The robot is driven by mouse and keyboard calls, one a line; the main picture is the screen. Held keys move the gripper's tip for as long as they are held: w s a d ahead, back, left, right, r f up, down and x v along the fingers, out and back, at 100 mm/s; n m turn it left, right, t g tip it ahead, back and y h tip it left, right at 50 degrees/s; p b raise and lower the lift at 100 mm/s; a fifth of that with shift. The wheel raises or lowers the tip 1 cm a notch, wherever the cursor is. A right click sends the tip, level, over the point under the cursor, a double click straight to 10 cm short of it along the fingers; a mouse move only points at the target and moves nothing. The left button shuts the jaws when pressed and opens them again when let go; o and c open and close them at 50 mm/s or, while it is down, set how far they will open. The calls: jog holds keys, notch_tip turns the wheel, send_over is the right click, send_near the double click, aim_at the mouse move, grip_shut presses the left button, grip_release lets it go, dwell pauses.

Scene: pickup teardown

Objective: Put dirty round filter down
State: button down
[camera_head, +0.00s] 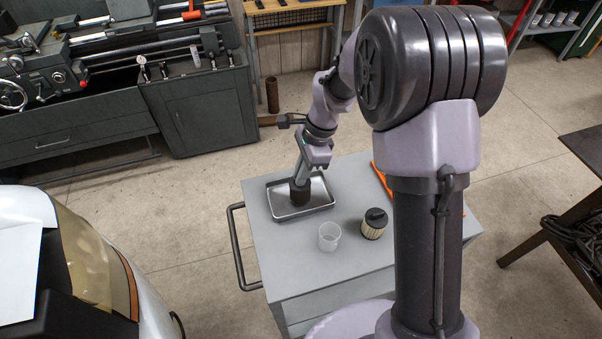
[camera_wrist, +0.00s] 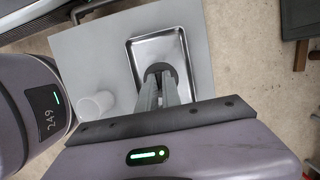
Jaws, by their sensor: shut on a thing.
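The dirty round filter (camera_head: 300,194) is a dark, short cylinder. It is upright over the metal tray (camera_head: 321,201), in the tray's middle. My gripper (camera_head: 301,179) points down and is shut on the filter's top. In the wrist view the gripper (camera_wrist: 163,88) covers much of the filter (camera_wrist: 157,69), with the shiny tray (camera_wrist: 150,43) around it. The filter appears to be at the tray's floor, but I cannot tell for certain whether it touches.
The tray is on a grey cart (camera_head: 285,244). A clear cup (camera_head: 329,237) and a cream filter with a black cap (camera_head: 374,223) stand near the front. An orange tool (camera_head: 382,181) lies to the right, partly behind my arm. A cart handle (camera_head: 238,250) is at left.

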jog(key=c, duration=1.5)
grip_release()
jog(key=shift+f, duration=0.15)
jog(key=shift+c, duration=0.2)
jog(key=s+d+r+n+t+p, duration=0.1)
jog(key=s+d+r+n+p, duration=0.1)
jog(key=r, duration=0.8)
jog(key=s+d+r+n+t+p, duration=0.1)
jog(key=s+d+r+p, duration=0.15)
jog(key=r, duration=0.75)
jog(key=s+r+n+t, duration=0.2)
jog(key=s+n, duration=0.2)
jog(key=s, duration=0.5)
jog(key=s+r+n+t+h+b, duration=0.1)
jog(key=s+n, duration=0.3)
jog(key=s, duration=0.5)
jog(key=shift+d+r+t, duration=0.45)
jog(key=shift+r+t, duration=0.05)
jog(key=shift+t, duration=0.2)
